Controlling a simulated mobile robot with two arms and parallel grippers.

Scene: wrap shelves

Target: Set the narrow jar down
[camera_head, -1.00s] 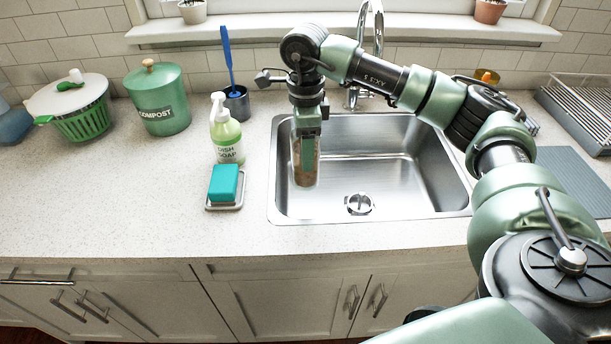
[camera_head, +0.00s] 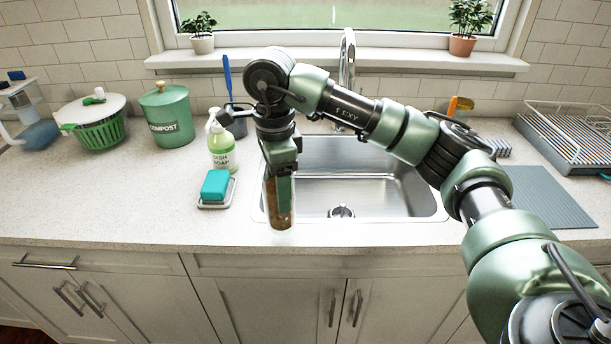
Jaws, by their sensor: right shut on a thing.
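My right gripper (camera_head: 279,175) points down and is shut on the narrow jar (camera_head: 279,218), a slim clear jar with brownish contents. The fingers cover much of the jar. The jar is upright or nearly so, and appears in front of the sink's left front corner. I cannot tell how high its base is above the sink rim or the counter. My left gripper is not in view.
The steel sink (camera_head: 385,195) has a tap (camera_head: 346,70) behind it. Left of the jar are a teal sponge on a dish (camera_head: 216,205), dish soap (camera_head: 221,150) and a compost bin (camera_head: 167,118). A drying rack (camera_head: 570,138) stands right. The front left counter (camera_head: 100,205) is clear.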

